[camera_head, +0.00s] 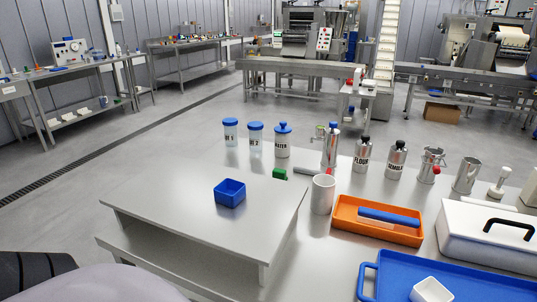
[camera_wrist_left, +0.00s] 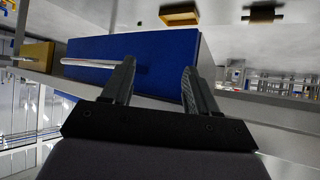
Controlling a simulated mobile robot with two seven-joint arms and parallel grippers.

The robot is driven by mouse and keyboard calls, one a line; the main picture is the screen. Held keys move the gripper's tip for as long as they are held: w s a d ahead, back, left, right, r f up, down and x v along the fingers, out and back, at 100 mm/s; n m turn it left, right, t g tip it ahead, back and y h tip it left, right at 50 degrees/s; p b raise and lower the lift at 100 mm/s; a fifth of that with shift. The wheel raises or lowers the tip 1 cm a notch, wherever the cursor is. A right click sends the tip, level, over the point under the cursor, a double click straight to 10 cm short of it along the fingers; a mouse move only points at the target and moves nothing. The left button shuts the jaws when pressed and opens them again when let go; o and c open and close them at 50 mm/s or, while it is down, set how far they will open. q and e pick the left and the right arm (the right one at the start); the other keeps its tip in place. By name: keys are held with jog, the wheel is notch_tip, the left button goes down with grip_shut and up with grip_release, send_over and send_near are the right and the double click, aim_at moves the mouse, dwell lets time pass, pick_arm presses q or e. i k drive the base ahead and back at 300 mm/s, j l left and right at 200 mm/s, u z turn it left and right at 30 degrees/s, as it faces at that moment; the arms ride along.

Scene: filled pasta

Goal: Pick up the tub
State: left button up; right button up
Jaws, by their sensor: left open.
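A small open blue tub (camera_head: 230,195) stands upright on the grey table (camera_head: 165,195), left of the white mug. A small white tub (camera_head: 432,291) sits on the blue tray (camera_head: 485,270) at the bottom right, partly cut off by the frame edge. My left gripper (camera_wrist_left: 157,68) shows only in the left wrist view, with its two dark fingers apart and nothing between them. Behind the fingers is a large blue-faced box (camera_wrist_left: 150,60) with a pale bar; I cannot tell its distance. My right gripper is not in view.
Several blue-lidded jars (camera_head: 256,138) stand behind the tub. A green block (camera_head: 280,174), white mug (camera_head: 322,194) and orange tray (camera_head: 375,233) with a blue roller-like object lie to its right. The table in front and left of the tub is clear.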

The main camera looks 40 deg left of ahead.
aim_at(230, 192)
jog(key=l+u, duration=0.1)
jog(key=u, duration=0.35)
jog(key=k+l+u, duration=0.1)
jog(key=u, duration=0.35)
jog(key=l+u, duration=0.1)
jog(key=u, duration=0.3)
jog(key=k+u, duration=0.1)
jog(key=u, duration=0.35)
